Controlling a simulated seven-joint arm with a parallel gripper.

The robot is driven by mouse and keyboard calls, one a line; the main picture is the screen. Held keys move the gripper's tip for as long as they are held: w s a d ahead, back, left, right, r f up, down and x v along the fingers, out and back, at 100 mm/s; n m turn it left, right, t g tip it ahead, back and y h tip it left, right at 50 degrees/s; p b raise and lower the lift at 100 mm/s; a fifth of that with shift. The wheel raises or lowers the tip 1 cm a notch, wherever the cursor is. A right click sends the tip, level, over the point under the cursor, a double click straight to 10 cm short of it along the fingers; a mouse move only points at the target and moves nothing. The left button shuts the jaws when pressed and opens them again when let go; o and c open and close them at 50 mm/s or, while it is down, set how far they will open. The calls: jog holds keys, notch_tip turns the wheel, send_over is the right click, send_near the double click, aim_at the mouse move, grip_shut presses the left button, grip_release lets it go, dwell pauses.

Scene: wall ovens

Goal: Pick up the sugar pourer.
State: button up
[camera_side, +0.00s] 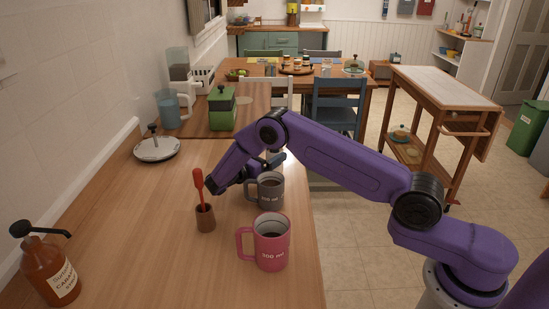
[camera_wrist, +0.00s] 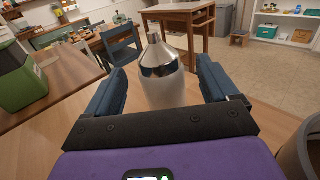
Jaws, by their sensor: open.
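The sugar pourer (camera_wrist: 163,84), a whitish jar with a shiny metal cone top, stands on the counter in the wrist view. It is between the two blue fingers of my gripper (camera_wrist: 163,88), which are open with a gap on each side of it. No grip on it shows. In the side view my gripper (camera_side: 263,163) is low over the counter behind the grey mug, and the pourer is mostly or wholly hidden by my arm and that mug.
A grey mug (camera_side: 270,190) stands close to my gripper, with a pink mug (camera_side: 271,245) in front. A brown cup (camera_side: 205,217) with a red utensil is at left.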

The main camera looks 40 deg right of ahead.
jog(key=shift+d+f, duration=0.25)
jog(key=shift+f, duration=0.15)
jog(key=d, duration=0.4)
jog(key=shift+w+d+r, duration=0.1)
jog(key=shift+w+d, duration=0.05)
jog(key=shift+d, duration=0.1)
jog(key=c, duration=1.2)
jog(key=shift+o, duration=0.2)
jog(key=shift+r, duration=0.1)
